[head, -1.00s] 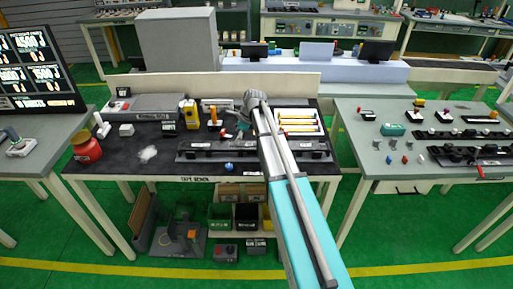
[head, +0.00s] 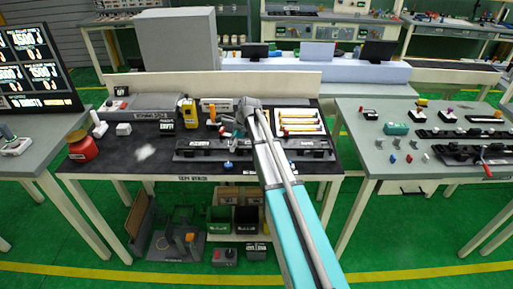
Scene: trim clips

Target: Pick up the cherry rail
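A white tray (head: 322,113) on the right half of the dark bench holds several thin rails (head: 300,125) in yellow, orange and red tones. They are too small for me to tell which one is cherry. My gripper (head: 229,129) is over the bench, left of the tray and just behind a long black fixture (head: 198,153). My own arm link crosses in front of the fixture. The fingers are tiny and partly hidden, so I cannot tell whether they are open or hold anything.
A red jar (head: 82,147) and a yellow device (head: 190,113) stand on the bench left of my gripper. A blue-knobbed part (head: 229,166) lies near the front edge. A low white panel (head: 150,85) rises behind. A grey table (head: 375,150) stands to the right.

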